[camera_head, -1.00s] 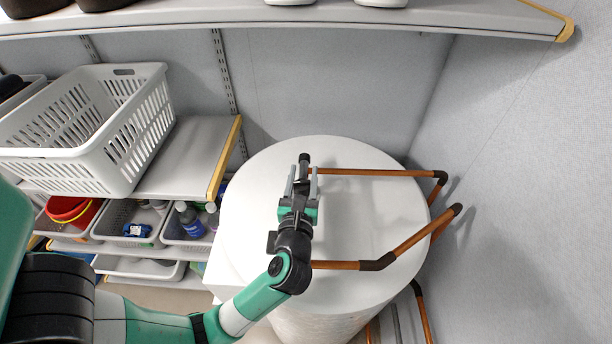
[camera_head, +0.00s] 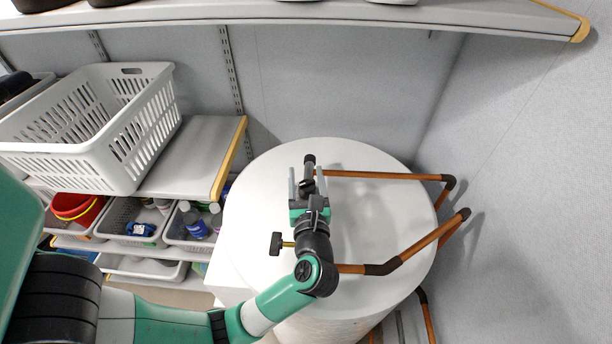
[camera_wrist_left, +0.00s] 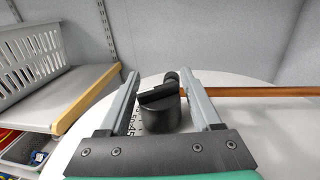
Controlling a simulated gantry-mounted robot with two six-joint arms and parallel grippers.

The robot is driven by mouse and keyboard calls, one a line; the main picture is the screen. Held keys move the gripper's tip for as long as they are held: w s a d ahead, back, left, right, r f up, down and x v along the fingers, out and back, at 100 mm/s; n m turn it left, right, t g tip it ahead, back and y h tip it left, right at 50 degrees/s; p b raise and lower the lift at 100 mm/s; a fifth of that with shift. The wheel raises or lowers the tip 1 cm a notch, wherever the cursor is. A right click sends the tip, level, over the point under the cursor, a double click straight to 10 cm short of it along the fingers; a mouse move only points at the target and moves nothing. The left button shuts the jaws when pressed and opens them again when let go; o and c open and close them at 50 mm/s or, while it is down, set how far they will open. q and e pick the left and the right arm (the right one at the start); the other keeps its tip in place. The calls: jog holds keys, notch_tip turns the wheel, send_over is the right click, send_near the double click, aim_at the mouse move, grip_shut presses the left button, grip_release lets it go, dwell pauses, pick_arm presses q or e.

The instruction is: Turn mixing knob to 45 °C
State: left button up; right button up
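The mixing knob (camera_wrist_left: 160,112) is a dark round knob with a raised bar on top, on the white tank lid. In the left wrist view it sits between the two grey fingers of my left gripper (camera_wrist_left: 164,100), with gaps on both sides. My right gripper is not in view.
Copper pipes (camera_head: 380,176) with dark elbows run right from the white tank (camera_head: 375,220). A black tap handle (camera_head: 276,243) sticks out left of my wrist. A shelf with a white basket (camera_head: 150,135) stands left, and another shelf (camera_head: 400,14) hangs above.

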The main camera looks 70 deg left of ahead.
aim_at(308, 194)
pick_arm(q)
jog(key=shift+o, duration=0.5)
jog(key=shift+d, duration=0.3)
jog(key=b+v, duration=0.2)
jog(key=v, duration=0.8)
jog(key=shift+s+d+b, duration=0.25)
jog(key=shift+d+b, duration=0.05)
jog(key=shift+d, duration=0.2)
